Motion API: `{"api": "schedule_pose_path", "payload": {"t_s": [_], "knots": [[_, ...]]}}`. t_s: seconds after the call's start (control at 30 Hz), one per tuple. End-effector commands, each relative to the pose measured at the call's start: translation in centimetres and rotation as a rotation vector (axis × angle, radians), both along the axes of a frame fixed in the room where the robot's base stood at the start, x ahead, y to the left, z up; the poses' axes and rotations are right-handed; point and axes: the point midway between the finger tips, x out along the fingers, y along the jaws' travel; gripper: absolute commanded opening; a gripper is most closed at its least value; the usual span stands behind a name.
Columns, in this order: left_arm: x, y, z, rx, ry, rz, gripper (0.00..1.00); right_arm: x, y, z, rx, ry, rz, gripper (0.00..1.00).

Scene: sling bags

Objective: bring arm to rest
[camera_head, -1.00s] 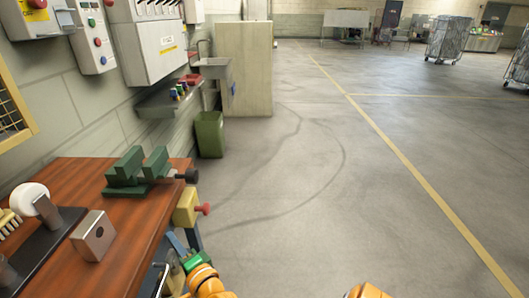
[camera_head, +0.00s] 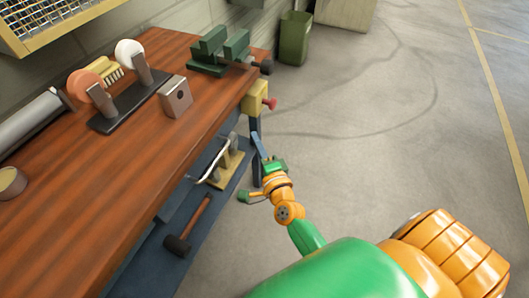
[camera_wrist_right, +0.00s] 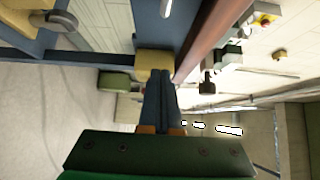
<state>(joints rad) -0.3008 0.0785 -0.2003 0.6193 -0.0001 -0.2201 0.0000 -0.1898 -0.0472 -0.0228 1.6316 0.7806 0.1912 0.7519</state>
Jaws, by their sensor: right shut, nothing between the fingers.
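My right gripper (camera_head: 257,143) is beside the front edge of the wooden workbench (camera_head: 95,205), below the bench top and close to a bench leg. Its dark blue fingers are together and nothing shows between them. In the right wrist view the gripper (camera_wrist_right: 163,78) points past the brown bench edge, and its fingers lie side by side in front of a yellow block (camera_wrist_right: 153,63). I cannot tell whether they touch it. My left gripper is not in view.
A yellow block with a red knob (camera_head: 256,98) sits at the bench's front corner. A hammer (camera_head: 188,225) lies on the lower shelf. The floor (camera_head: 360,130) to the right is clear.

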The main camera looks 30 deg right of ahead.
Motion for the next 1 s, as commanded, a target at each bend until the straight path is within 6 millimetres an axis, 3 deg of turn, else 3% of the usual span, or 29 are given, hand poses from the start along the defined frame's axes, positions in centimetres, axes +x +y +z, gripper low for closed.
{"api": "schedule_pose_path", "payload": {"t_s": [0.2,0.43,0.5,0.57,0.67,0.7,0.77,0.8,0.9,1.0], "knots": [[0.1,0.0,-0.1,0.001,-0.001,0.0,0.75,-3.7,0.4,-0.1,-0.001,0.001,0.0,0.0],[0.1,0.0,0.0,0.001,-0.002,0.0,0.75,-4.6,0.6,-0.2,-0.009,0.009,0.004,0.0],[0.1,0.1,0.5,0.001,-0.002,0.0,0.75,-4.8,1.3,-2.0,-0.079,0.076,0.036,0.0],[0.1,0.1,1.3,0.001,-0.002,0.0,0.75,-5.6,2.5,-5.5,-0.214,0.2,0.109,0.0],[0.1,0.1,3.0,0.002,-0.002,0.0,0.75,-9.9,4.6,-14.1,-0.544,0.49,0.331,0.0],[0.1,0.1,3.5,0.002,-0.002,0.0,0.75,-12.6,5.1,-17.4,-0.677,0.601,0.443,0.0],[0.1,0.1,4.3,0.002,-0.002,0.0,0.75,-17.3,5.0,-21.7,-0.863,0.753,0.623,0.0],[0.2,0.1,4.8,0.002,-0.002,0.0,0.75,-20.7,4.7,-24.0,-0.973,0.839,0.747,0.0],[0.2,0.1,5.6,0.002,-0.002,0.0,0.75,-28.5,3.0,-27.6,-1.184,1.003,1.037,0.0],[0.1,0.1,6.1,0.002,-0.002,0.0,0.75,-33.9,1.3,-28.9,-1.306,1.094,1.249,0.0]]}}
